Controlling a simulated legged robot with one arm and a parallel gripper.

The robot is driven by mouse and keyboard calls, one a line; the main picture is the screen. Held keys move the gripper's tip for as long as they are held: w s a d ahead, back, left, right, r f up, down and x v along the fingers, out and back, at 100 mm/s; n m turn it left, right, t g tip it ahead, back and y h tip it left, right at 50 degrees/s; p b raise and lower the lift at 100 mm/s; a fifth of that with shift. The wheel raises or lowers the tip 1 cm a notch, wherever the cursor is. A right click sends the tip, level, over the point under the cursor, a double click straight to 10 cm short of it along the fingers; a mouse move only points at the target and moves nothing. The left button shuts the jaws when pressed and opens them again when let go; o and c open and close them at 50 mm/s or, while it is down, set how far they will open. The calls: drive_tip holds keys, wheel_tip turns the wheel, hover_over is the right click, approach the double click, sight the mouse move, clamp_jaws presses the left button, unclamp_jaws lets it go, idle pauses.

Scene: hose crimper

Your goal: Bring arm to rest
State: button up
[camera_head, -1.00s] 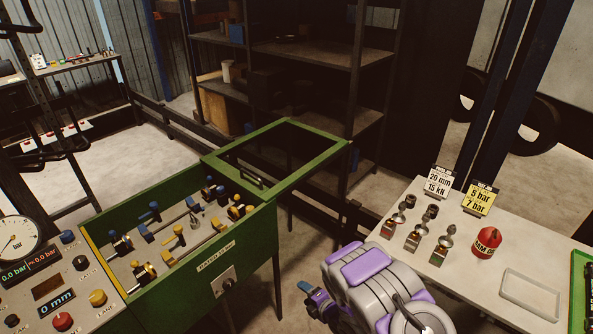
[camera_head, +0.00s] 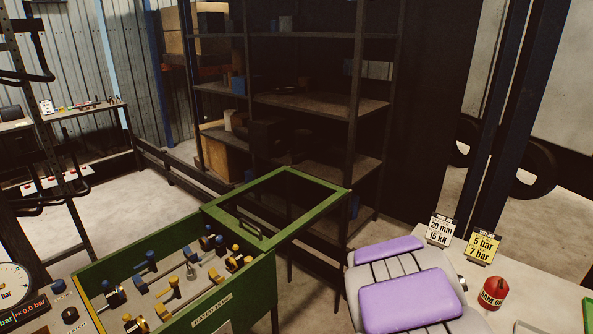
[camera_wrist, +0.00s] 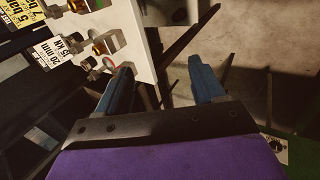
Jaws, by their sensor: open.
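My gripper (camera_wrist: 164,85) shows in the wrist view with its two blue fingers apart and nothing between them. Its left finger is near the edge of the white table (camera_wrist: 143,32), and the right finger is over the floor. In the head view my purple and grey arm is folded at the bottom right, in front of the table. It hides the fittings there, and the gripper itself is not visible in that view.
A green test box (camera_head: 262,288) with its framed lid (camera_head: 331,206) open stands left of my arm. A red can (camera_head: 492,293) and two signs (camera_head: 441,231) (camera_head: 483,247) stand on the right table. Brass-ended fittings (camera_wrist: 101,46) sit near my left finger. Dark shelves (camera_head: 318,101) stand behind.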

drive_tip(key=s+a+r+m+g+y, duration=0.1)
drive_tip(key=s+a+r+m+g, duration=0.1)
drive_tip(key=s, duration=0.9)
drive_tip(key=s+a+r+m+g+y, duration=0.1)
drive_tip(key=s+a+r+m, duration=0.3)
drive_tip(key=s, duration=0.7)
drive_tip(key=s+a+r+m+g+y, duration=0.1)
drive_tip(key=s+a+r+m+g, duration=0.2)
drive_tip(key=s+a+r, duration=0.3)
drive_tip(key=s+r+g, duration=0.1)
drive_tip(key=s, duration=0.4)
drive_tip(key=shift+m+y, duration=0.4)
drive_tip(key=shift+s, duration=0.1)
